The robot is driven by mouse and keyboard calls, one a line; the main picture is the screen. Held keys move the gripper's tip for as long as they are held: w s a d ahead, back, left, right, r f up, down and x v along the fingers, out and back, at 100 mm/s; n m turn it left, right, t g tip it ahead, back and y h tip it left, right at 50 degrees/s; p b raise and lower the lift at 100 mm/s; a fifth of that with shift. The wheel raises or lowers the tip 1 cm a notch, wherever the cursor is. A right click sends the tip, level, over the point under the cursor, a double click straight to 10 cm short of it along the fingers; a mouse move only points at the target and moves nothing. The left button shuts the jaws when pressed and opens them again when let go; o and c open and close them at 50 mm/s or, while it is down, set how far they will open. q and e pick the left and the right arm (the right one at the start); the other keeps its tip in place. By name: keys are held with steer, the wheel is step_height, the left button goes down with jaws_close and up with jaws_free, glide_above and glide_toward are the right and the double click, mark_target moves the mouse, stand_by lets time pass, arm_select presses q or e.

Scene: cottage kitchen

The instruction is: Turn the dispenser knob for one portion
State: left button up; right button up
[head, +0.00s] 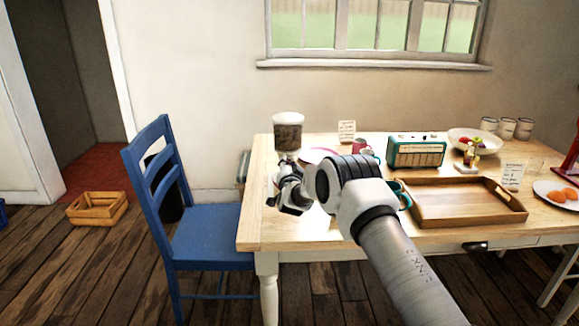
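The dispenser (288,134) stands at the left end of the wooden table. It has a white lid and a clear body with brown contents. Its lower part and its knob are hidden or too small to make out. My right arm reaches in from the lower right. My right gripper (288,197) is just in front of and below the dispenser, over the table's left end. Its fingers are dark and small in the picture, and I cannot tell whether they are open or touching anything. My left gripper is not in view.
A pale plate (318,155) and a red mug (358,146) sit close by the dispenser. A wooden tray (465,216), a green radio (416,151) and a fruit bowl (487,139) are to the right. A blue chair (208,248) stands at the table's left side.

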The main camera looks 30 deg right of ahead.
steer(key=shift+c, duration=0.9)
steer(key=shift+f+m+b, duration=0.25)
steer(key=shift+m+b, duration=0.55)
steer(key=shift+b, duration=0.45)
steer(key=shift+f+m+b, duration=0.15)
steer(key=shift+m+b, duration=5.4)
steer(key=shift+b, duration=1.25)
steer(key=shift+f+m+b, duration=0.1)
steer(key=shift+m+b, duration=5.45)
steer(key=shift+b, duration=1.2)
